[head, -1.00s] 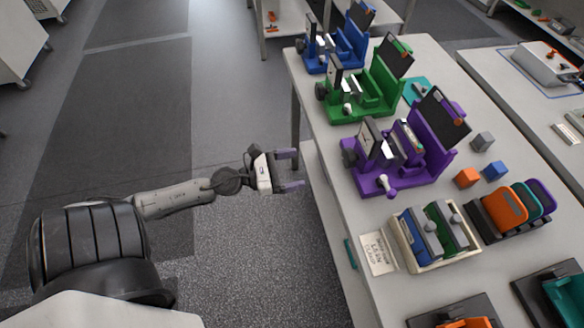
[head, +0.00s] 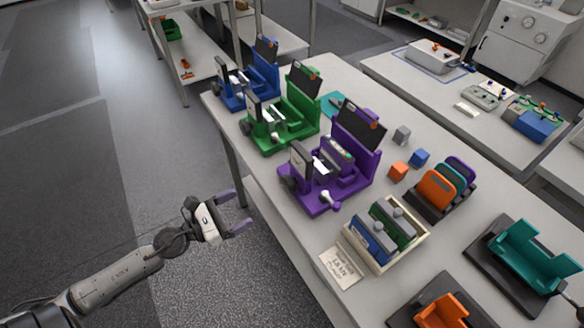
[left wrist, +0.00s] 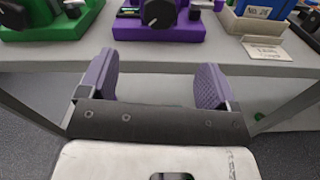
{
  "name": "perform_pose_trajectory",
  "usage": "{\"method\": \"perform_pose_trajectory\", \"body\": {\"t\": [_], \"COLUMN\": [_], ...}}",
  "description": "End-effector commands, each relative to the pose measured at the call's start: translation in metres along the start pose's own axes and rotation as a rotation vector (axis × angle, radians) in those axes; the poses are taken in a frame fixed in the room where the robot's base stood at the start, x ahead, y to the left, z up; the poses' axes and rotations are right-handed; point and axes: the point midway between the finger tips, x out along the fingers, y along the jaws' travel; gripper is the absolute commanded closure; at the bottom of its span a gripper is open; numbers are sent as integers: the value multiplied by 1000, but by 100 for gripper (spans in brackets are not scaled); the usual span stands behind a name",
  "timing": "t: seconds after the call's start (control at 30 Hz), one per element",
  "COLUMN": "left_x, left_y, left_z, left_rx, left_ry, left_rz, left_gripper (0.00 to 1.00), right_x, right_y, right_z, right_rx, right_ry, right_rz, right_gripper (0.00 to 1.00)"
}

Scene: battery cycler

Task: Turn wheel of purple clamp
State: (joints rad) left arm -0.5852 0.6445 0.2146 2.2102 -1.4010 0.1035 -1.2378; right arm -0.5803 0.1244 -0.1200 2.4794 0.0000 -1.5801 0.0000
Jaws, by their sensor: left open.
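The purple clamp (head: 312,200) stands upright on the table, nearest of a row of three clamps. Its dark round wheel (head: 287,183) is on the side facing the table's left edge. The wheel also shows in the left wrist view (left wrist: 158,13), cut by the top edge, with part of the purple base (left wrist: 158,31). My left gripper (head: 238,211) is open and empty, off the table's left edge, apart from the clamp. In the left wrist view its two purple-grey fingers (left wrist: 160,82) are spread, roughly lined up below the wheel. My right gripper is not in view.
A green clamp (head: 270,137) and a blue clamp (head: 235,101) stand behind the purple one. A cream tray (head: 385,265) with blue and green holders and a label card (head: 340,268) are in front. The table edge (left wrist: 215,68) lies between my gripper and the clamp.

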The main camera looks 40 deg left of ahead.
Motion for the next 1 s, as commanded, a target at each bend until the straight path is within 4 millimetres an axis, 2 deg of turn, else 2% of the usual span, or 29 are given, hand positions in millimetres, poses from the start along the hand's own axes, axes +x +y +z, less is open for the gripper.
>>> {"method": "perform_pose_trajectory", "body": {"t": [0.2,0.3,0.4,0.57,0.67,0.77,0.9,1.0], "left_x": [8,13,18,19,19,17,13,11], "left_y": [5,3,0,-6,-10,-13,-13,-8], "left_z": [49,60,58,47,38,24,5,-2], "left_rx": [2,-23,-175,-496,-792,-1170,-1773,-2214], "left_ry": [-21,-8,16,50,71,91,94,67], "left_rz": [-9,-23,-37,-52,-52,-41,-3,25], "left_gripper": [16,16,16,16,16,16,16,16], "right_x": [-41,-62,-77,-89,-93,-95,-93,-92], "right_y": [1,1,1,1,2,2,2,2], "right_z": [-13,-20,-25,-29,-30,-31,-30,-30], "right_rx": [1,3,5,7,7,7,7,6], "right_ry": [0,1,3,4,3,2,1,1], "right_rz": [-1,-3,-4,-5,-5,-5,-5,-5], "right_gripper": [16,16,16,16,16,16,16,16]}}
